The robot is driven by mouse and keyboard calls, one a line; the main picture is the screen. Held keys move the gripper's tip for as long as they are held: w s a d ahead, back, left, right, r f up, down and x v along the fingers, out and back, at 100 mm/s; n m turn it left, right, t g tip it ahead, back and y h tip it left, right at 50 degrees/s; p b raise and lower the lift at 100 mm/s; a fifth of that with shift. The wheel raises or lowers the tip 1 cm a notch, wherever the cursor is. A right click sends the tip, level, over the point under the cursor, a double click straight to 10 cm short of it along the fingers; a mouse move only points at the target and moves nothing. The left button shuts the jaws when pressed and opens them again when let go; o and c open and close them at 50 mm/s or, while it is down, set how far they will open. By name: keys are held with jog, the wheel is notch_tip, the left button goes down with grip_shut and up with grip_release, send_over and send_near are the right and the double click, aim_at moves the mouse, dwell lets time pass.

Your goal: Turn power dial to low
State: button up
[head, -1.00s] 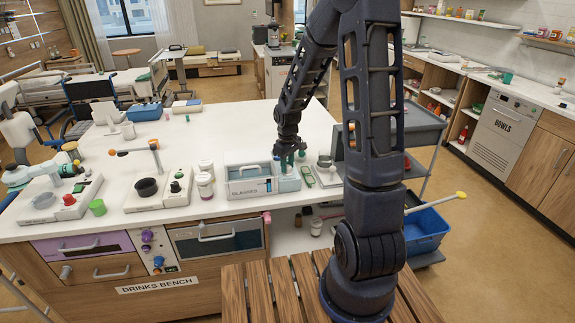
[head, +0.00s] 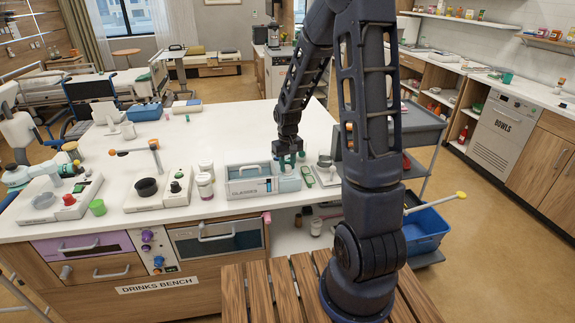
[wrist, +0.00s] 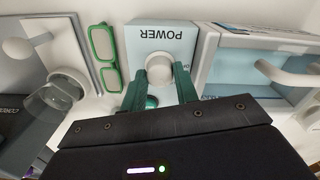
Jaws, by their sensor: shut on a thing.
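The power dial is a pale round knob (wrist: 159,70) on a light blue box marked POWER (wrist: 178,38) in the wrist view. My gripper (wrist: 160,80) has its two green fingers on either side of the knob, shut on it. In the head view my gripper (head: 287,163) points down over the blue box (head: 289,184) on the white bench. The dial itself is hidden there by the gripper. No low mark or pointer can be made out.
A glasses tray with a handle (head: 248,186) stands close left of the box. Green-framed glasses (head: 307,175) lie close on its right, with a grey device holding a clear cup (wrist: 62,92) beyond. The bench middle (head: 225,130) is clear.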

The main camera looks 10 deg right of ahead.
aim_at(288, 167)
jog(key=o, duration=1)
notch_tip(288, 167, up, 11)
jog(key=shift+f, duration=0.1)
dwell(0.3)
jog(key=s+d+r+m+t, duration=0.1)
jog(key=s+d+r, duration=0.1)
jog(key=s+r, duration=0.3)
jog(key=s+d+r+m+t, duration=0.1)
jog(key=s+r, duration=0.4)
jog(key=s, duration=0.6)
jog(key=s+d+r+m+t, duration=0.1)
jog(key=s+d+r+t, duration=0.1)
jog(key=s+d+r, duration=0.3)
jog(key=shift+s+d+t, duration=0.15)
jog(key=shift+s, duration=0.9)
jog(key=shift+s+d+t, duration=0.1)
jog(key=shift+s+t, duration=0.05)
jog(key=shift+s, duration=0.85)
